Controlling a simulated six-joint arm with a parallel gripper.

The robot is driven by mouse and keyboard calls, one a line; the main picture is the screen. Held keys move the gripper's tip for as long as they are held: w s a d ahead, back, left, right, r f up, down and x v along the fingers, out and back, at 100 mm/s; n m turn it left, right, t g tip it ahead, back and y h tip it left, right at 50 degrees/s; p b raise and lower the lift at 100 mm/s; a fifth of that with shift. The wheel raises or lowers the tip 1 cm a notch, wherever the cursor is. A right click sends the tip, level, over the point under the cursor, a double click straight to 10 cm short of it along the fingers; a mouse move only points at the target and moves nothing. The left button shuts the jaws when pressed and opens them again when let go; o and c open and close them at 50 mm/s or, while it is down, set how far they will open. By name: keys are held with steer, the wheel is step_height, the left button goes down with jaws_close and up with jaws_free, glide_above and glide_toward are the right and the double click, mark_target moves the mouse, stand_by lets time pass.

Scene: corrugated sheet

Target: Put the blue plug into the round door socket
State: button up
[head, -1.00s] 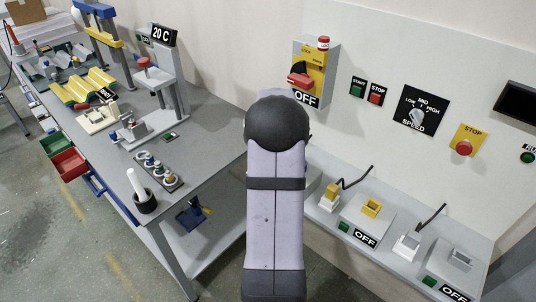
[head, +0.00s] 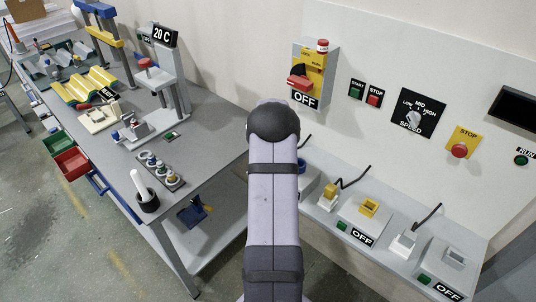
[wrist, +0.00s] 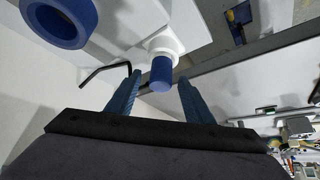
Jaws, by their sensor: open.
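The blue plug (wrist: 161,73) shows in the wrist view, with a blue cylindrical part on a white base. My gripper (wrist: 159,77) is open, with one blue finger on each side of the plug in the picture; I cannot tell whether they touch it. The round door socket, a thick blue ring (wrist: 60,20), is at the top left of the wrist view on a pale housing. In the head view, part of a blue piece (head: 302,166) shows beside my arm. My arm hides the gripper and the plug there.
A yellow plug (head: 328,194) and yellow socket (head: 369,207) stand to the right on the shelf, then a white plug (head: 404,243) and grey socket (head: 454,256). Black cables rise behind the plugs. A grey workbench (head: 205,130) is at left.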

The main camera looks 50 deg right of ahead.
steer(key=shift+w+d+f, duration=0.1)
steer(key=shift+f, duration=0.1)
steer(key=c, duration=1.2)
steer(key=shift+o, duration=0.2)
